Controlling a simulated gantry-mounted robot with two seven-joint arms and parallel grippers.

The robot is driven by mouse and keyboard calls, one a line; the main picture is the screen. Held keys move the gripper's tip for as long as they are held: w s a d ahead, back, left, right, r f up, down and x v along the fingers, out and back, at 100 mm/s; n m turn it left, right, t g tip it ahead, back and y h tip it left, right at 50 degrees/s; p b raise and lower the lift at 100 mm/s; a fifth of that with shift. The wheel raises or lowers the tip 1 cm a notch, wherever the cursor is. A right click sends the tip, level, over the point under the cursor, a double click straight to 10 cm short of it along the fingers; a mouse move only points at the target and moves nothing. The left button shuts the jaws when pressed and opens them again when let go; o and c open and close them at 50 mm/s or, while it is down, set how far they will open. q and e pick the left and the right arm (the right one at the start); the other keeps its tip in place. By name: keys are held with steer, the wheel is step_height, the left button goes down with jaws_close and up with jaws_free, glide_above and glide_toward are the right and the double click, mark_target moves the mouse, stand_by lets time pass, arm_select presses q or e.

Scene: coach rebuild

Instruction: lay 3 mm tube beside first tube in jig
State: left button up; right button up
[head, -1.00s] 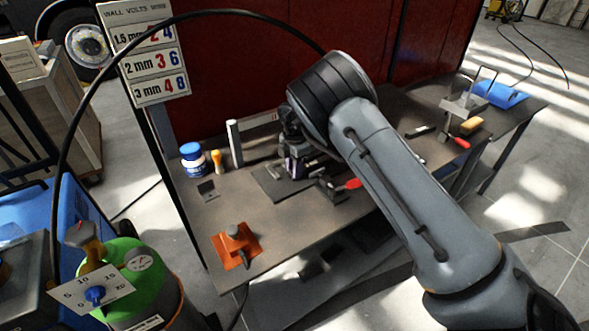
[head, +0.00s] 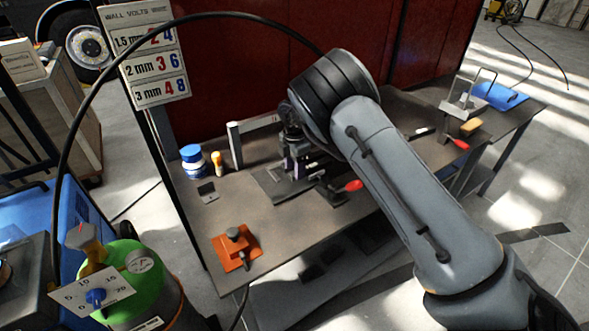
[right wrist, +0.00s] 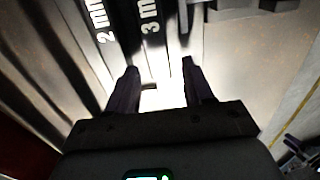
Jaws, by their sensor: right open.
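My right gripper (head: 292,178) is over the middle of the workbench (head: 213,222), beside a dark flat plate (head: 268,185). In the right wrist view the right gripper (right wrist: 160,82) is open, with bright empty space between its fingertips. A grey piece marked "3 mm" (right wrist: 151,42) lies just ahead of the fingers, roughly in line with the gap. A piece marked "2 mm" (right wrist: 98,22) lies to its left. I cannot tell whether the fingers touch either. The jig cannot be clearly made out behind the gripper. My left gripper is not in view.
A red-handled clamp (head: 349,186) is right of the gripper. A blue-and-white jar (head: 193,161), yellow bottle (head: 217,164) and upright grey post (head: 234,145) stand to its left. A green gas cylinder (head: 130,270) stands nearer.

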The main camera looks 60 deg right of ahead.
step_height(320, 180, up, 11)
steer(key=p, duration=0.3)
steer(key=shift+r, duration=0.1)
stand_by(0.4)
